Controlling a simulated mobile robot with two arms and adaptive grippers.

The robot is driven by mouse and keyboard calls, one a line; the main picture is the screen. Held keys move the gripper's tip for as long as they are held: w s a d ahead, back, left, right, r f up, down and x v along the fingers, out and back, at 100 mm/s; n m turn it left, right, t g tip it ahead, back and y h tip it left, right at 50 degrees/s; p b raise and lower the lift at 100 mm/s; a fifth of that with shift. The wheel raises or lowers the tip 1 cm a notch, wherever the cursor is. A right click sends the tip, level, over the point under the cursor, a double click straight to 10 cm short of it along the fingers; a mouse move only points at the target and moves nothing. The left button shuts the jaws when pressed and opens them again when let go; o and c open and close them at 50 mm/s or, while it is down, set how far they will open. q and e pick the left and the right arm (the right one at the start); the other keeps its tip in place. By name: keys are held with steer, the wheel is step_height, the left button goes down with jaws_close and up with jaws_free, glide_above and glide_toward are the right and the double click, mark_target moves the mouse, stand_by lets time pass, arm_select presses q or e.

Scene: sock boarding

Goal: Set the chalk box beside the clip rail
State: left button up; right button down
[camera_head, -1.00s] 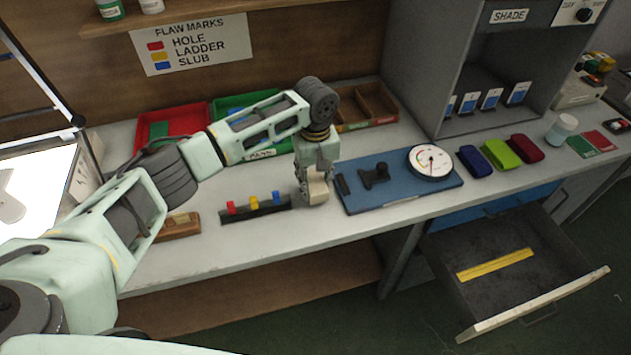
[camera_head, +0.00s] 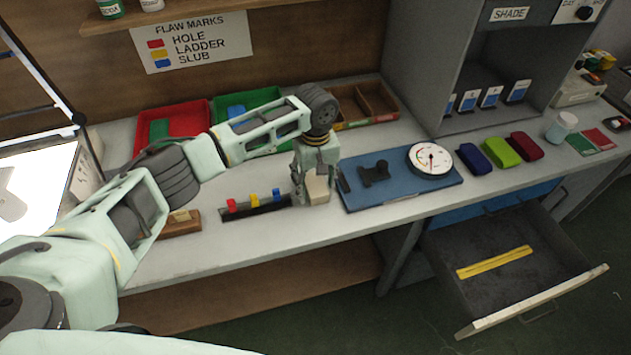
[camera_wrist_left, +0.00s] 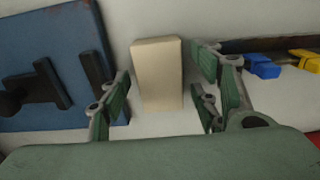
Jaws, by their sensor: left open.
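The chalk box (camera_wrist_left: 158,75), a plain beige block, stands on the bench between the spread fingers of my left gripper (camera_wrist_left: 158,100) in the left wrist view. Gaps show between it and the fingers. In the head view the chalk box (camera_head: 318,188) is partly hidden by my left gripper (camera_head: 312,193), which points down over the bench and is open. The clip rail (camera_head: 256,206), a dark strip with red, yellow and blue clips, lies just left of the gripper. The rail (camera_wrist_left: 285,46) also shows at the right of the left wrist view. My right gripper is out of view.
A blue board (camera_head: 400,190) with a round dial (camera_head: 431,159) lies close right of the chalk box. A wooden block (camera_head: 180,224) is left of the rail. Red (camera_head: 200,120) and green trays stand behind. An open drawer (camera_head: 560,295) juts out at lower right.

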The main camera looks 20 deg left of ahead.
mark_target(316, 184)
arm_select(q)
step_height(316, 184, up, 12)
steer(key=shift+r+b, duration=0.15)
steer(key=shift+b, duration=0.3)
stand_by(0.4)
